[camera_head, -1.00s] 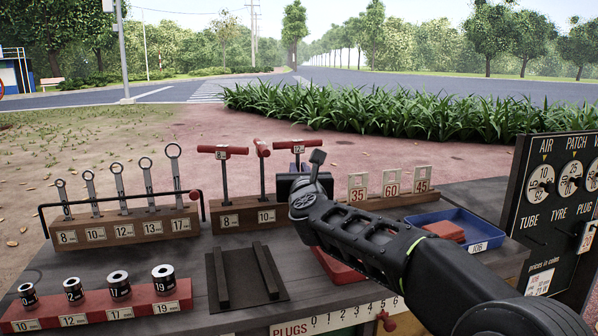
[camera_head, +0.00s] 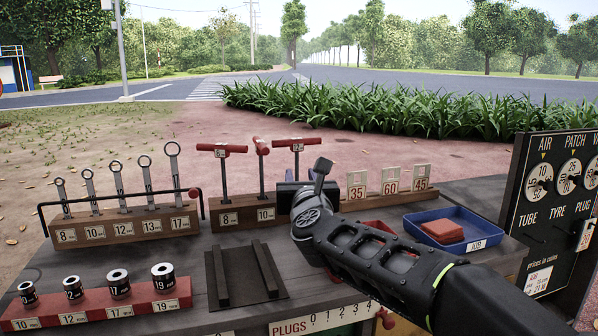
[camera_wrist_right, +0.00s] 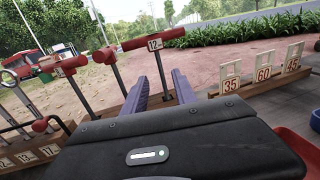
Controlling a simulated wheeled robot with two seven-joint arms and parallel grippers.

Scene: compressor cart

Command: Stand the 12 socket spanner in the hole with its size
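The 12 socket spanner (camera_head: 296,144) has a red T-handle with a 12 tag and a thin dark shaft. It stands upright at the right of the spanner row; its lower end is hidden behind my right gripper (camera_head: 297,183). In the right wrist view, the two fingers of the right gripper (camera_wrist_right: 162,78) are apart, one on each side of the shaft of the 12 spanner (camera_wrist_right: 153,43). The wooden block (camera_head: 238,218) shows the labels 8 and 10; its right part is hidden by my right arm. My left gripper is out of view.
The 8 (camera_head: 222,149) and 10 (camera_head: 261,146) spanners stand just left. Ring spanners stand in a wooden rack (camera_head: 130,222) behind a dark bar. Sockets stand on a red strip (camera_head: 95,308). Tags 35, 60, 45 (camera_head: 390,181) and a blue tray (camera_head: 462,217) are at right.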

